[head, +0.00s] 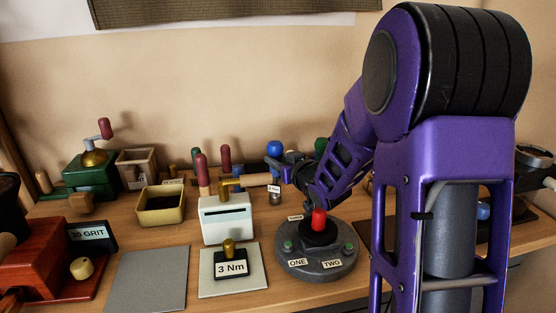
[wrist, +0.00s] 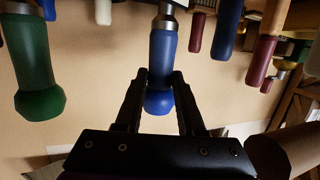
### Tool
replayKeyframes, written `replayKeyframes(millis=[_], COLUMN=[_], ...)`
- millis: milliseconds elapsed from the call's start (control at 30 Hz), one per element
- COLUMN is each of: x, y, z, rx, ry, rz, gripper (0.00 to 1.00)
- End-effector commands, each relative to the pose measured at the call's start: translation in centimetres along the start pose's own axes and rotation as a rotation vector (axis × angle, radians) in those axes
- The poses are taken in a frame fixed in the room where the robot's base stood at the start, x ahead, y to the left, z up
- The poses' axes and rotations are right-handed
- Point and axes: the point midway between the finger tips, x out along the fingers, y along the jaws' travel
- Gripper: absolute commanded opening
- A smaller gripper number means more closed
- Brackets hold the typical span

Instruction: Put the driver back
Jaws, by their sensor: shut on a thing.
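A driver with a blue handle (wrist: 162,50) and a silvery collar is between the two fingers of my gripper (wrist: 154,80) in the wrist view. My gripper is shut on its handle, near the rounded end. In the head view the blue handle end (head: 275,148) shows just above my gripper (head: 284,168), and a metal part with a small white tag (head: 274,190) shows below. The driver looks about upright. Whether its lower tip touches anything is unclear. The driver's proper place cannot be made out.
A round grey base (head: 316,262) labelled ONE and TWO, with a red knob (head: 318,220), stands in front. A white box (head: 226,218) and a 3 Nm block (head: 230,266) are left of it. Dark red handles (head: 202,170) and a green handle (wrist: 36,70) stand nearby.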

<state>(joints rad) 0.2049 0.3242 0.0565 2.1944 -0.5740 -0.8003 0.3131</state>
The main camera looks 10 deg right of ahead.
Motion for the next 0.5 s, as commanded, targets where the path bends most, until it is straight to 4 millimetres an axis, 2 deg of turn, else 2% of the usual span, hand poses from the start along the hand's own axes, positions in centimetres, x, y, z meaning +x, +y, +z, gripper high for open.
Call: replayKeyframes(millis=[133, 167, 333, 367, 500], x=[0.07, 0.07, 0.05, 0.05, 0.05], y=[0.0, 0.0, 0.0, 0.0, 0.0], z=[0.18, 0.16, 0.14, 0.15, 0.18], rx=[0.0, 0.0, 0.0, 0.0, 0.0], ry=[0.003, 0.003, 0.002, 0.002, 0.001], rz=[0.0, 0.0, 0.0, 0.0, 0.0], gripper=[0.0, 0.4, 0.7, 0.73, 0.73])
